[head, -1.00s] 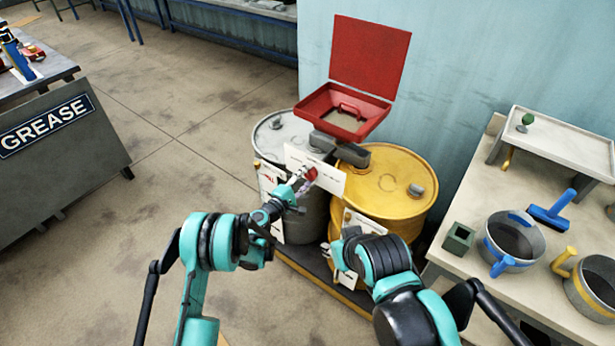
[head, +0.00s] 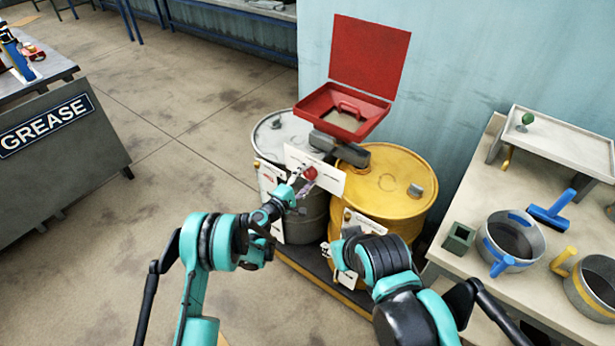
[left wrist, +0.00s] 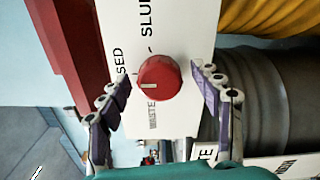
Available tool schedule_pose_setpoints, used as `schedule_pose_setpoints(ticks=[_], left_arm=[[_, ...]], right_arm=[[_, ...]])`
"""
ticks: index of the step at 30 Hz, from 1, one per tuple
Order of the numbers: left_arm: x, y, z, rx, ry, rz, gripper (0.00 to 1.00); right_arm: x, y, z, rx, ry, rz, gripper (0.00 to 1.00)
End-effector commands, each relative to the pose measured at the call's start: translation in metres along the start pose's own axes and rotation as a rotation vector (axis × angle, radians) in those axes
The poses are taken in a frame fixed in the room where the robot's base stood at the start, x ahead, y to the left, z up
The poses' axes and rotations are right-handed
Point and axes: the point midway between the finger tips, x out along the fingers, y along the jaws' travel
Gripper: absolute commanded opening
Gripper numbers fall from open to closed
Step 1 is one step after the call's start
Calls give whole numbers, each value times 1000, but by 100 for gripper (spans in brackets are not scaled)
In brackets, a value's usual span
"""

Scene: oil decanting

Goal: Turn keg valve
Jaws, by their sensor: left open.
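A round red valve knob (head: 310,173) sits on a white label plate (head: 330,180) in front of the two drums. In the left wrist view the knob (left wrist: 160,78) has a pale mark on its lower left side, and plate lettering partly reads "SLU", "SED" and "WASTE". My left gripper (head: 303,186) is open in front of the knob. In the left wrist view its fingers (left wrist: 163,82) stand either side of the knob, with gaps on both sides. My right gripper (head: 342,254) is low before the yellow drum, mostly behind its own wrist.
A grey drum (head: 277,132) and a yellow drum (head: 385,183) stand under an open red funnel box (head: 345,112). A table (head: 460,270) at right holds a blue-handled pot (head: 510,240) and a blue tool (head: 551,212). Floor at left is clear up to a grease cabinet (head: 60,160).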

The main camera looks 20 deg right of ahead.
Motion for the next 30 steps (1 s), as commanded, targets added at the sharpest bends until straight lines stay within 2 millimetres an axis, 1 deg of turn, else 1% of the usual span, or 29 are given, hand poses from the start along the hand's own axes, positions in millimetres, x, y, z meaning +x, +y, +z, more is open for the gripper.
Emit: schedule_pose_setpoints(ticks=[2,5,8,12,15,18,22,30], left_arm=[[0,0,0,0,0,0,65],[-7,0,-1,0,1,0,65],[-21,0,-1,0,1,0,65],[-46,0,-1,0,2,0,65],[-61,0,-1,0,2,0,65],[-71,0,0,0,0,0,65],[-75,0,0,0,0,0,65],[-75,0,0,0,0,0,65]], right_arm=[[0,0,0,0,0,0,34],[0,0,0,0,0,0,34],[0,0,0,0,0,0,34],[0,0,0,0,0,0,34],[0,0,0,0,0,0,34],[0,0,0,0,0,0,34],[0,0,0,0,0,0,34],[0,0,0,0,0,0,34]])
